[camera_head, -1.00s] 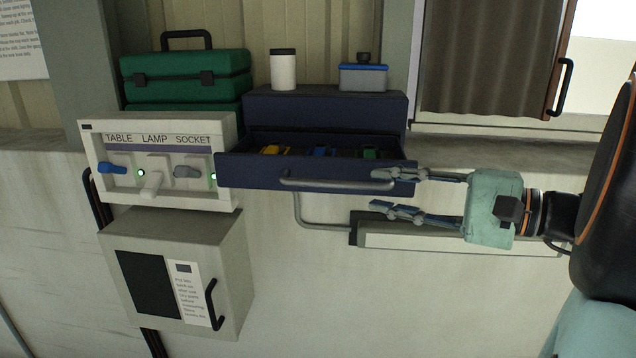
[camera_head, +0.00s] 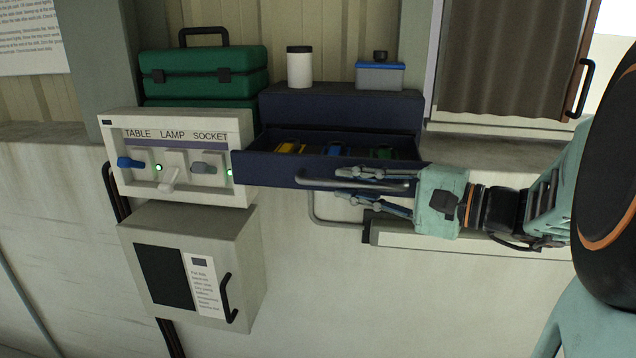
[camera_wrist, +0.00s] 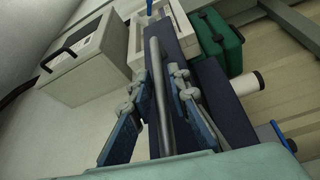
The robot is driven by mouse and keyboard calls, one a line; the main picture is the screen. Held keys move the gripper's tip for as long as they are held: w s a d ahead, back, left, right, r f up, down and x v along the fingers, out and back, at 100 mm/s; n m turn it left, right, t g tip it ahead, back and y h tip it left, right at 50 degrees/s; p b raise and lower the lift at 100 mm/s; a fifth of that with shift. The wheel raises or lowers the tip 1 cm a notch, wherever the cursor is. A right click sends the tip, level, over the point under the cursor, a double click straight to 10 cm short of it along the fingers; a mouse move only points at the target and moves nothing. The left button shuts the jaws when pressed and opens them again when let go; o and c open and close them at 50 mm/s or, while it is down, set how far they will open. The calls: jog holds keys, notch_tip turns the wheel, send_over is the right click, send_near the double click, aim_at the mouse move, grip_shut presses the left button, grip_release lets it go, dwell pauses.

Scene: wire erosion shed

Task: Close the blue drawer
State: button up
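The blue drawer (camera_head: 270,170) is pulled out of its dark blue cabinet (camera_head: 340,108), with yellow, blue and green items inside. A grey bar handle (camera_head: 320,184) runs along its front and also shows in the wrist view (camera_wrist: 158,85). My gripper (camera_head: 345,184) is at the right part of the handle. Its fingers are apart, one on each side of the bar, in the wrist view (camera_wrist: 155,95). I see a gap between the fingers and the bar, so it does not look gripped.
A switch panel (camera_head: 215,142) labelled table, lamp and socket is left of the drawer. A grey box (camera_head: 205,225) hangs below it. A green toolbox (camera_head: 210,80), a white canister (camera_head: 299,68) and a blue-lidded box (camera_head: 380,76) stand behind and above. A rail (camera_head: 400,235) runs below my gripper.

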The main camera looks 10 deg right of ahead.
aim_at(359, 154)
grip_shut()
jog(key=shift+w, duration=0.1)
jog(key=w+d, duration=0.1)
jog(key=w, duration=0.4)
jog(key=w+d, duration=0.2)
jog(key=w, duration=0.3)
jog(key=w+d+b, duration=0.1)
jog(key=w+d, duration=0.1)
jog(key=w, duration=0.4)
jog(key=shift+d, duration=0.1)
jog(key=shift+w+d+r, duration=0.1)
jog(key=shift+o, duration=2)
grip_release()
jog(key=shift+w, duration=0.2)
jog(key=shift+s, duration=0.1)
